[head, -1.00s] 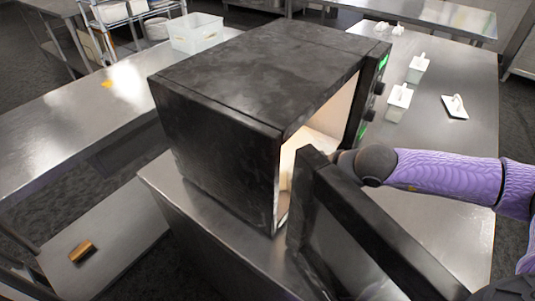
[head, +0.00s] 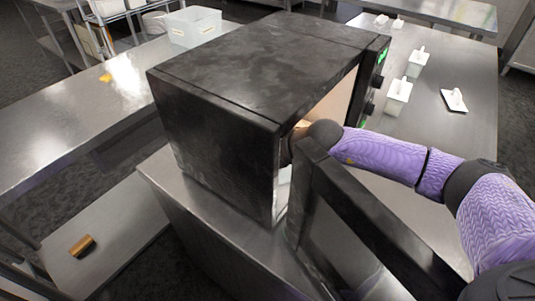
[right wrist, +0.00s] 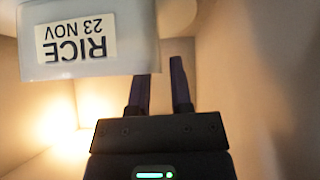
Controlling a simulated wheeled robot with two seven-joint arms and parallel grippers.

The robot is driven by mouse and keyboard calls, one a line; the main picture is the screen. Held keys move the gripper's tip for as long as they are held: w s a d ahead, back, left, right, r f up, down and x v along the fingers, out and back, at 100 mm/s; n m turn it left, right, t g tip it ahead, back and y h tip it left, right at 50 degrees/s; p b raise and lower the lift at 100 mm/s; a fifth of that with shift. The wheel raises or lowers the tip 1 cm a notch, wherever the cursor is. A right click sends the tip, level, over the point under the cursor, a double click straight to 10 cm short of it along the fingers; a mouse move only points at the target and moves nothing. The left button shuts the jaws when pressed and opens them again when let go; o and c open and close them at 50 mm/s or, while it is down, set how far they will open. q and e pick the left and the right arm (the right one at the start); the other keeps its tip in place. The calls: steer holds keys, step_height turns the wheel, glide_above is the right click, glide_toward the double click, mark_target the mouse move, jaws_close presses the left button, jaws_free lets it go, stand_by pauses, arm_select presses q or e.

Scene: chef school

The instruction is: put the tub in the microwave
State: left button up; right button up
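The black microwave (head: 225,100) stands on a metal table with its door (head: 375,225) swung open toward the front. My right arm reaches through the opening, and its gripper is hidden inside in the head view. In the right wrist view the pale tub (right wrist: 110,65) is inside the lit cavity, its label "RICE 23 NOV" upside down in the picture. My right gripper (right wrist: 164,68) is beside the tub's right end, fingers apart. The left finger's tip is hidden behind the tub; a gap shows between tub and right finger. My left gripper is out of view.
A clear bin (head: 193,27) stands on the left table (head: 60,135). A brown cylinder (head: 82,246) lies on a lower shelf.

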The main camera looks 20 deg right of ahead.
steer(key=shift+o, duration=0.5)
steer(key=shift+r, duration=0.25)
steer(key=s+d+r, duration=0.1)
steer(key=s+d, duration=0.2)
steer(key=s, duration=0.4)
steer(key=s+d+r, duration=0.2)
steer(key=s+d, duration=0.2)
steer(key=s, duration=0.2)
steer(key=shift+s+d+r, duration=0.15)
steer(key=shift+s, duration=0.2)
